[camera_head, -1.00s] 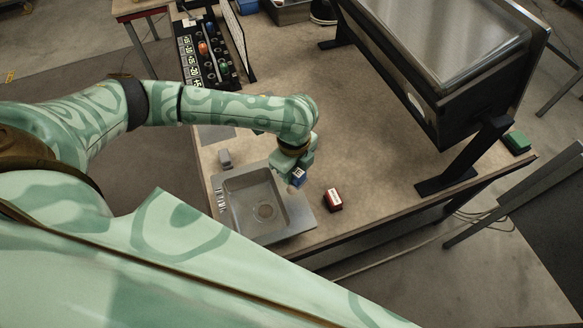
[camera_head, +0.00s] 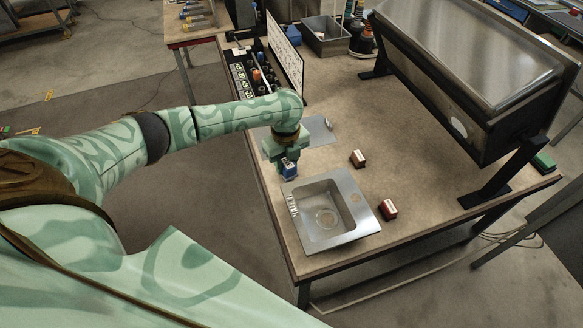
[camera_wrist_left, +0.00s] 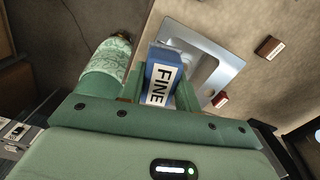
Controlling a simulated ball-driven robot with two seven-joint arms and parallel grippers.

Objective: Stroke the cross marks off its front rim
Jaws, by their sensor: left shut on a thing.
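The grey metal sink (camera_head: 355,232) lies on the bench, its basin open. Small dark marks (camera_head: 292,206) run along its left rim in the head view; their shape is too small to tell. My left gripper (camera_head: 289,162) is shut on a blue block (camera_head: 288,171), just beyond the sink's far left corner. In the left wrist view the blue block (camera_wrist_left: 160,75) shows a white label reading FINE, and part of the sink rim (camera_wrist_left: 213,52) lies beyond it. Whether the block touches anything below is hidden. My right gripper is not in view.
A grey sheet (camera_head: 318,128) lies behind my gripper. A black rack (camera_head: 250,80) stands at the back left, a large metal unit (camera_head: 460,80) at the right.

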